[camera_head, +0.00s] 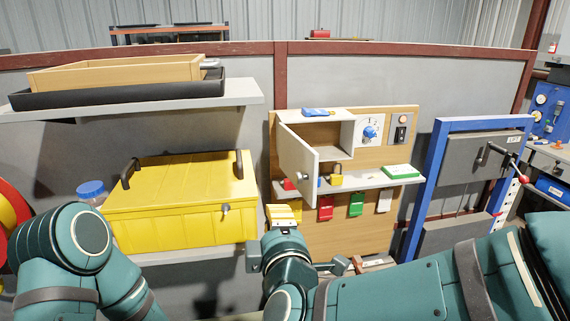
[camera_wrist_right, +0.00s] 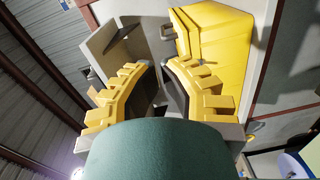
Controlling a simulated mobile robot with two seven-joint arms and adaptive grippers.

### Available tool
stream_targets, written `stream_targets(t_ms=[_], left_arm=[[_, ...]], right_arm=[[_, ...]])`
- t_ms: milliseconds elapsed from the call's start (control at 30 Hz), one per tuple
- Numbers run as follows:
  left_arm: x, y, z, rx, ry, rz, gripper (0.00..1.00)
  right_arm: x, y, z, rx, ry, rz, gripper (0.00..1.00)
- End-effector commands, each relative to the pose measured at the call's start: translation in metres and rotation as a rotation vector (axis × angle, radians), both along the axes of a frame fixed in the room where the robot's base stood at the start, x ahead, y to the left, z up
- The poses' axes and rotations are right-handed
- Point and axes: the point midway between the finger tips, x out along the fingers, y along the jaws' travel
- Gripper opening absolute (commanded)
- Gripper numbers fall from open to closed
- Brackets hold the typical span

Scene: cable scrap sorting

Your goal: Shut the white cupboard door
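The white cupboard door (camera_head: 297,155) stands ajar in the head view, swung out from the left side of the cupboard (camera_head: 347,136). Its round knob (camera_head: 305,177) sits near the free edge, and the inside of the cupboard shows past it. My right gripper (camera_head: 283,210), with yellow ridged fingers, is low and to the left of the door's free edge, apart from the knob. In the right wrist view its fingers (camera_wrist_right: 163,68) are spread with nothing between them; a pale panel shows at upper left. My left arm is at the left; its gripper is not in view.
A yellow box (camera_head: 180,205) with black handles stands close left of my right gripper. A yellow padlock (camera_head: 336,176) and a green-white block (camera_head: 397,171) are on the shelf under the cupboard. A blue frame (camera_head: 430,185) stands to the right.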

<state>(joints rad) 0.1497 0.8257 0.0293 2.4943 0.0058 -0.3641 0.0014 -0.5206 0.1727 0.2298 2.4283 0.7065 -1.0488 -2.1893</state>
Motion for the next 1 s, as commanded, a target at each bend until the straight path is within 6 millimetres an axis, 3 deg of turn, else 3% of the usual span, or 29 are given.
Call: stream_targets(t_ms=[33, 100, 267, 767, 1000], left_arm=[[0.000, 0.000, 0.005, 0.000, -0.001, 0.001, 0.59], [0.001, 0.000, 0.006, 0.000, -0.002, 0.002, 0.59], [0.000, 0.000, 0.005, 0.000, -0.001, 0.003, 0.59], [0.000, 0.001, 0.010, -0.001, -0.002, 0.002, 0.59], [0.000, 0.001, 0.010, -0.001, -0.002, 0.002, 0.59]], right_arm=[[-0.004, 0.001, 0.014, -0.025, -0.025, -0.003, 0.00], [-0.007, 0.001, 0.022, -0.050, -0.047, -0.009, 0.00], [0.001, 0.003, 0.024, -0.066, -0.054, -0.013, 0.00], [0.092, 0.017, 0.022, -0.065, -0.051, -0.013, 0.00], [0.104, -0.013, 0.022, -0.064, -0.054, -0.014, 0.00]])
